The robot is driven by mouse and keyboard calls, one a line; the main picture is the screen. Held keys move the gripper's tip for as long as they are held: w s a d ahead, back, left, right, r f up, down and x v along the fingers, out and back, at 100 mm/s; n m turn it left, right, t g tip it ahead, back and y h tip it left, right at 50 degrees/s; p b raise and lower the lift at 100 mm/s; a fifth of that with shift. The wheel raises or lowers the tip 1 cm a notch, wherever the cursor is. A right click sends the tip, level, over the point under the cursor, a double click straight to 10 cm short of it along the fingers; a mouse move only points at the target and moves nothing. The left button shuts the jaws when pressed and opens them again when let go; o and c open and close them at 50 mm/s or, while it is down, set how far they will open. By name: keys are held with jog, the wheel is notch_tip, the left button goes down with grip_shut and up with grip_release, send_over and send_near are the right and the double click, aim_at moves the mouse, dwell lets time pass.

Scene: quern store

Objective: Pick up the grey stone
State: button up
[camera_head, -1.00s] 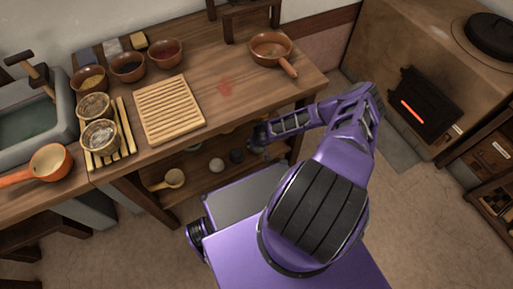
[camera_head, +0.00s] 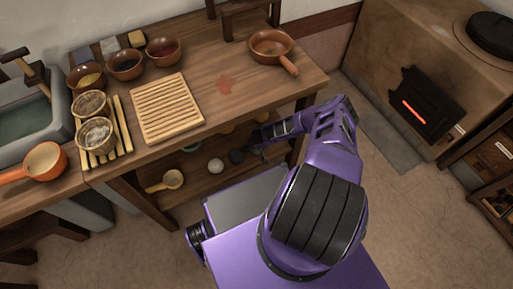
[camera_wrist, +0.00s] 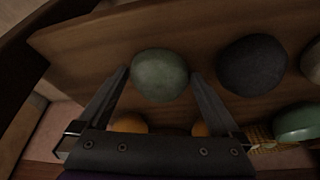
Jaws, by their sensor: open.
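A rounded grey-green stone (camera_wrist: 159,84) lies on the wooden shelf in the wrist view. My gripper (camera_wrist: 160,73) is open, with one finger on each side of this stone; whether either finger touches it I cannot tell. A dark grey stone (camera_wrist: 252,65) lies just right of the right finger, and it also shows in the head view (camera_head: 236,156). In the head view my gripper (camera_head: 256,150) reaches under the tabletop at the shelf, and the grey-green stone is hidden or too small to make out there.
A pale stone (camera_head: 216,166) and a wooden ladle (camera_head: 168,181) lie farther left on the shelf. A green object (camera_wrist: 298,122) and orange ones (camera_wrist: 130,124) sit deeper in.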

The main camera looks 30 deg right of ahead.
jog(key=c, duration=1.5)
